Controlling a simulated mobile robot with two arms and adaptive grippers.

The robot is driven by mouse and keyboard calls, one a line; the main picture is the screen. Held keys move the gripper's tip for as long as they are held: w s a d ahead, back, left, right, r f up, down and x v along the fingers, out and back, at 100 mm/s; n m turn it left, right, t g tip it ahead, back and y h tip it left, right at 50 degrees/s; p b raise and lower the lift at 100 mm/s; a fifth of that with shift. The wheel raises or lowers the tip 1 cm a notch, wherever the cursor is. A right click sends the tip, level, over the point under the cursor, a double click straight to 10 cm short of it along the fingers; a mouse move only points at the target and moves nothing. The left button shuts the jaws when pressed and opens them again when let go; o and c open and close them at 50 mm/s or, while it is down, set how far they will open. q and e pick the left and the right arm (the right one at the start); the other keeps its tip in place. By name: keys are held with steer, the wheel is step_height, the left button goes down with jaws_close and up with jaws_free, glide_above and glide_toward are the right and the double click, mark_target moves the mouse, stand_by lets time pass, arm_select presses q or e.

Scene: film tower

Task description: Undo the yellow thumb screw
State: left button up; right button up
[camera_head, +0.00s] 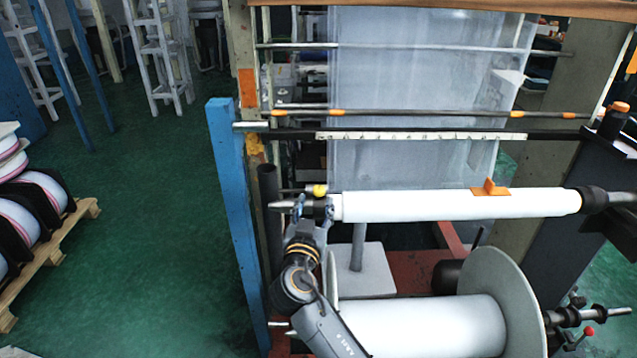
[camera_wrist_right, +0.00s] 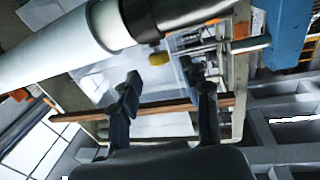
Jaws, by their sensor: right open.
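The small yellow thumb screw (camera_head: 320,190) sits on the dark collar (camera_head: 318,207) at the left end of the white roll (camera_head: 420,206). In the right wrist view the thumb screw (camera_wrist_right: 158,58) shows beyond the fingertips, roughly between them, below the dark collar (camera_wrist_right: 165,14). My right gripper (camera_head: 313,208) is just below and in front of the collar in the head view. Its fingers are open and empty in the wrist view (camera_wrist_right: 160,76), and the screw appears apart from both. My left gripper is in neither view.
A blue post (camera_head: 232,210) stands left of the roll's end. A lower white roll (camera_head: 420,325) with a grey disc (camera_head: 497,285) is beside my right arm. Film (camera_head: 410,100) hangs behind. Green floor (camera_head: 150,220) is clear at the left, beside a loaded pallet (camera_head: 60,235).

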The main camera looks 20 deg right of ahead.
mark_target(318, 194)
steer(key=p+x, duration=0.1)
steer(key=x, duration=0.3)
steer(key=shift+w+d, duration=0.2)
steer(key=shift+w, duration=0.1)
steer(key=shift+p+x, duration=0.45)
steer(key=shift+x, duration=0.3)
steer(key=shift+f, duration=0.1)
jaws_close()
